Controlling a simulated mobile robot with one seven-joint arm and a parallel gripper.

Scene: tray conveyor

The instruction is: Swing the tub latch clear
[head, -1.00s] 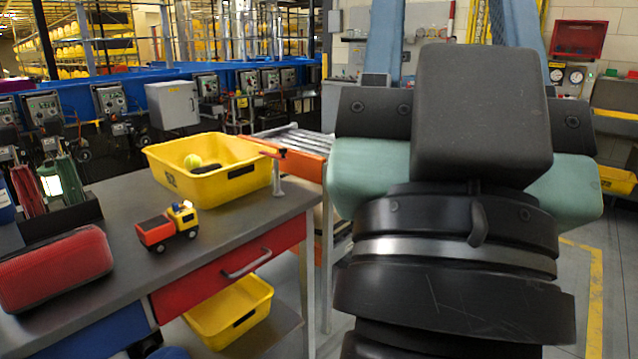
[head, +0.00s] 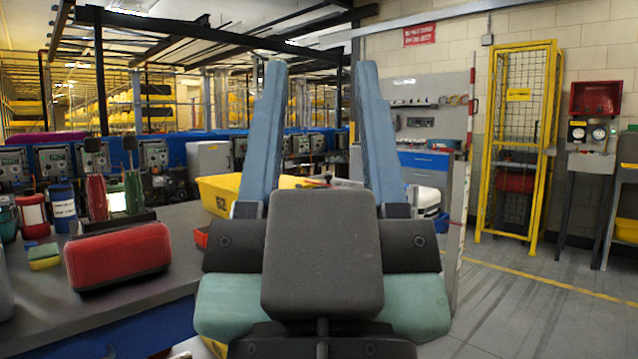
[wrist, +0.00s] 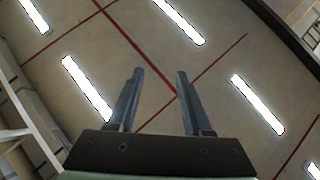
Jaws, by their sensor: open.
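The yellow tub (head: 218,192) stands on the grey workbench in the head view, left of the middle. My arm and fingers hide much of it. A small red piece (head: 314,182), which looks like the latch by the tub, shows between my fingers, behind them; its post is hidden. My gripper (head: 320,72) is open and empty, its two blue-grey fingers pointing up, in front of the tub and apart from it. In the wrist view my gripper (wrist: 160,75) shows with nothing between the fingers but ceiling and lamps; no tub or latch is there.
A red rounded case (head: 118,255) lies on the bench at left, near a sponge (head: 44,256) and several jars and tools. A bit of the red toy truck (head: 202,238) shows beside my arm. Open floor lies at right, before a yellow cage (head: 517,140).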

